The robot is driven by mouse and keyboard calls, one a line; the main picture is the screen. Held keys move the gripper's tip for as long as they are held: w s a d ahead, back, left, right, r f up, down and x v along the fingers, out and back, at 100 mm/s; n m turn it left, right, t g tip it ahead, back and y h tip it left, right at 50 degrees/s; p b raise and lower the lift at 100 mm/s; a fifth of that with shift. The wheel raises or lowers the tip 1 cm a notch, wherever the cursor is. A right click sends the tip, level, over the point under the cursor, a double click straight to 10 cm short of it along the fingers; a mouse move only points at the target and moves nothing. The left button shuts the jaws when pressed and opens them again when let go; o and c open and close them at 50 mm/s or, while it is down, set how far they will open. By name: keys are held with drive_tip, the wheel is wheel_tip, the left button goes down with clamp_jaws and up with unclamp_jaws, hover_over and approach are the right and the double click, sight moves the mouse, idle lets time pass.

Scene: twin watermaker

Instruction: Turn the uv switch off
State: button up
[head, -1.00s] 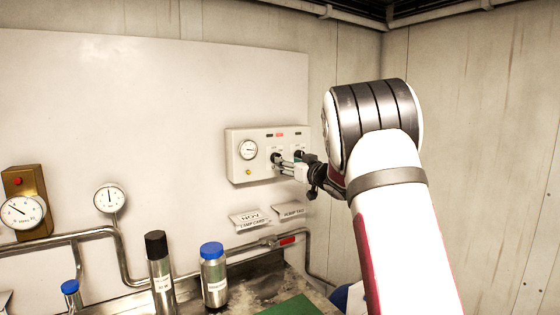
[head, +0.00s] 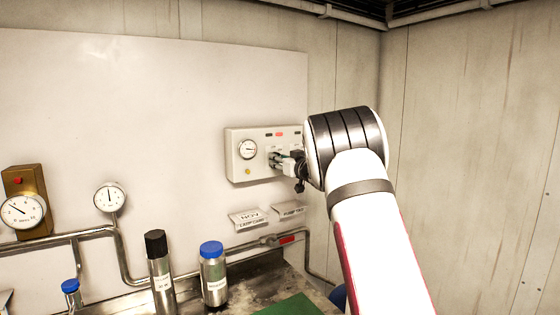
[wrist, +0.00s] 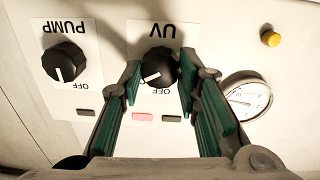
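The black UV knob (wrist: 159,67) is on the white control panel (head: 236,168), under an upside-down "UV" label in the wrist view. Its white pointer line points to the left and slightly down in that view, and an "OFF" mark shows below it. My gripper (wrist: 159,68) is open, with one green-padded finger on each side of the UV knob. Narrow gaps seem to show between fingertips and knob; contact cannot be told. In the head view my gripper (head: 275,159) is at the panel and hides the UV knob.
The black PUMP knob (wrist: 65,62) sits left of the UV knob in the wrist view. A round gauge (wrist: 247,97) and a yellow button (wrist: 270,39) lie to the right. Bottles (head: 213,275) and pipes stand below the panel in the head view.

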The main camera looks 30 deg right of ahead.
drive_tip(key=shift+n, duration=0.3)
drive_tip(key=shift+c, duration=0.2)
drive_tip(key=n+b, duration=0.4)
drive_tip(key=n, duration=0.7)
drive_tip(key=shift+b, duration=0.35)
drive_tip(key=shift+n, duration=0.4)
drive_tip(key=o, duration=1.2)
drive_tip(key=s, duration=1.2)
drive_tip(key=shift+d+f, duration=0.1)
drive_tip(key=shift+f, duration=0.1)
